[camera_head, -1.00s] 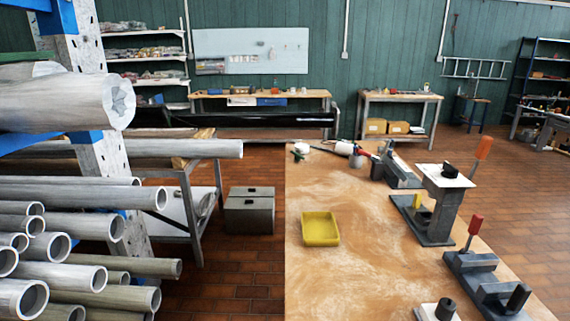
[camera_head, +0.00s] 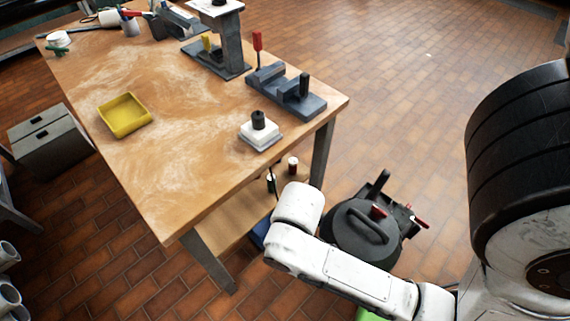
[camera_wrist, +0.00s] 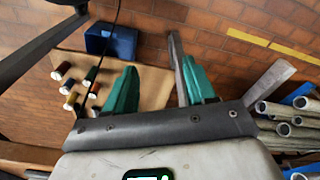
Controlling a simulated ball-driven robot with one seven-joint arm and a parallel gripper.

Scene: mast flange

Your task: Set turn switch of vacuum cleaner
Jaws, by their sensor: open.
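The vacuum cleaner (camera_head: 352,240) stands on the floor right of the workbench in the head view. It has a round black lid with a handle, and a bit of green shows low down. Red parts show on its top (camera_head: 378,211) and at its right side (camera_head: 420,222). I cannot tell which part is the turn switch. My white arm crosses in front of it and hides its lower part. My gripper (camera_wrist: 158,88) is open and empty in the wrist view, its green fingers apart over the bench's lower shelf. The vacuum cleaner is not recognisable there.
The wooden workbench (camera_head: 180,140) holds a yellow tray (camera_head: 125,116), clamps and a white block with a black knob (camera_head: 260,130). Metal pipes (camera_wrist: 285,110) lie at right.

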